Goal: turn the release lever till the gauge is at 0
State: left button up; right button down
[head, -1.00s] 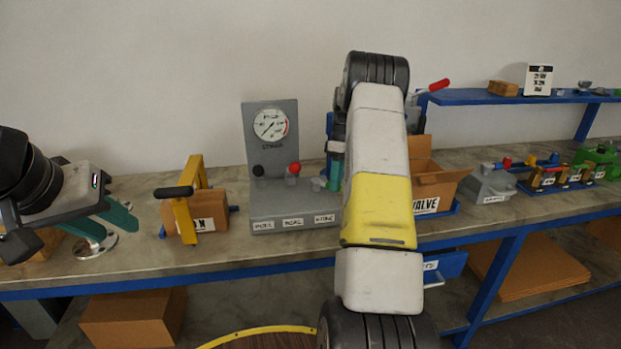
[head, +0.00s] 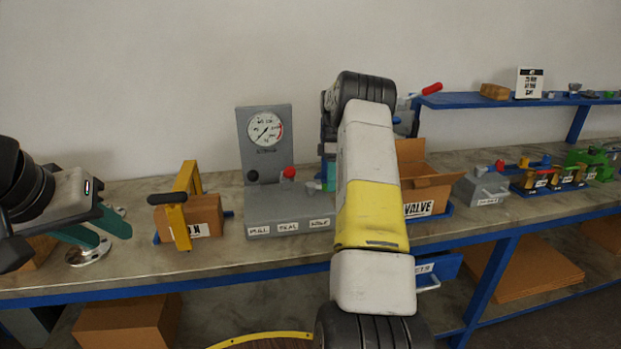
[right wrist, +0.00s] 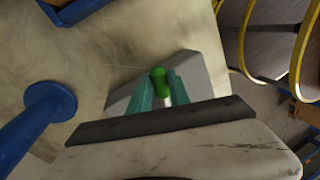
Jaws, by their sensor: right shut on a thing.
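The grey gauge stand (head: 253,228) is on the bench with a round white gauge (head: 265,129) on its upright plate. The dark needle appears to slant to the lower left; its reading is too small to tell. The stand has a black knob (head: 252,175) and a red-knobbed lever (head: 289,173). My right gripper (right wrist: 160,90) is shut on a green-knobbed lever (right wrist: 159,75), between its teal fingers. In the head view my right arm hides most of this grip. My left gripper (head: 97,230) is open and empty at the left, above a metal flange (head: 88,251).
A yellow frame (head: 182,210) with a cardboard box stands left of the gauge stand. An open cardboard box (head: 425,190) stands to its right, beyond my right arm. A blue shelf (head: 470,100) is at the back right. A blue post (right wrist: 40,125) shows in the right wrist view.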

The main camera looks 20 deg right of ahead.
jog(key=shift+w+d, duration=0.1)
jog(key=c, duration=1.2)
grip_release()
jog(key=shift+r, duration=0.1)
jog(key=v, duration=0.7)
jog(key=shift+r, duration=0.3)
